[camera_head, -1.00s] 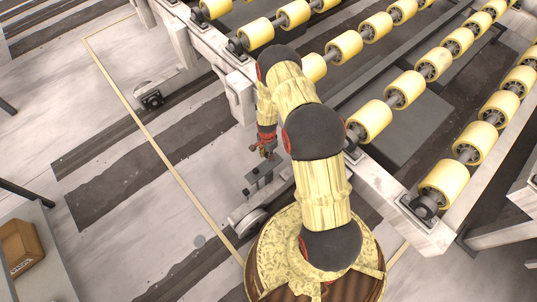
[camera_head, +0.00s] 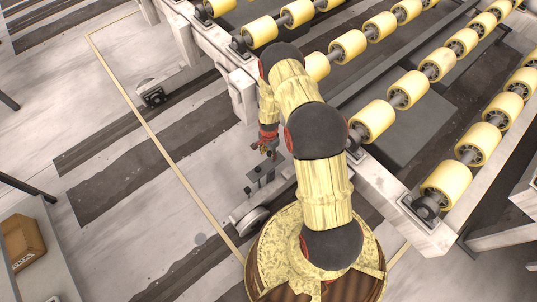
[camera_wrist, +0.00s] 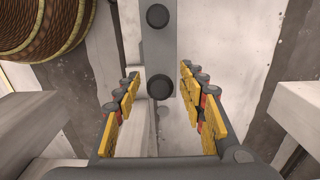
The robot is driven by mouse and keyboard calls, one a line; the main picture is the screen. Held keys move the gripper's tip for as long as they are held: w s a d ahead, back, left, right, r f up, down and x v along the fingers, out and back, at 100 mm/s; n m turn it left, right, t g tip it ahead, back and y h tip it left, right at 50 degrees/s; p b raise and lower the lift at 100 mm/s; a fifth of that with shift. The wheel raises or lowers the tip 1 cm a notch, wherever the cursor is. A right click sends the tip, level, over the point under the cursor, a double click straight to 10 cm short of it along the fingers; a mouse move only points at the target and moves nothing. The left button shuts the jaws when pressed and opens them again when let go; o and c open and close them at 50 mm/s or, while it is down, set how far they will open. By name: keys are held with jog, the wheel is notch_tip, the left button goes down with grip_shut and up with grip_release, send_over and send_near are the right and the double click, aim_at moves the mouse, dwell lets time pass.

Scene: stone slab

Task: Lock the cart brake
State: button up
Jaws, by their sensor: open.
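A small wheel (camera_head: 252,220) on a pale bracket sits low beside my base in the head view. Just above it is a grey metal fitting (camera_head: 262,181) with dark knobs, which looks like the brake part. My gripper (camera_head: 268,151) points down just above this fitting. In the wrist view, a flat grey bar (camera_wrist: 160,55) with two dark round knobs runs down between the yellow-padded fingers of my gripper (camera_wrist: 159,78). The fingers stand apart on both sides of the bar, with visible gaps. Whether they are level with the lower knob I cannot tell.
A roller conveyor frame (camera_head: 384,192) with yellow rollers (camera_head: 373,118) stands close to the right of my arm. A similar wheel (camera_head: 154,97) is at upper left. A cardboard box (camera_head: 22,243) lies at lower left. The slab floor between is clear.

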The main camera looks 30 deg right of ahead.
notch_tip(320, 180, up, 12)
jog(key=shift+f, duration=0.2)
dwell(0.6)
jog(key=s+a+r+n+g, duration=0.2)
jog(key=s+a+r+n, duration=0.15)
jog(key=s+n, duration=0.35)
jog(key=s+a+r+n+t, duration=0.2)
jog(key=s+a+r+n, duration=0.1)
jog(key=r, duration=1.3)
jog(key=s+a+r+n+t, duration=0.3)
jog(key=s+a+r, duration=0.2)
jog(key=r, duration=1.2)
jog(key=s+a+r+n+t, duration=0.2)
jog(key=s+r, duration=0.5)
jog(key=r, duration=0.9)
jog(key=shift+a+r+n+t, duration=0.3)
jog(key=shift+a+n, duration=0.4)
jog(key=shift+a, duration=0.2)
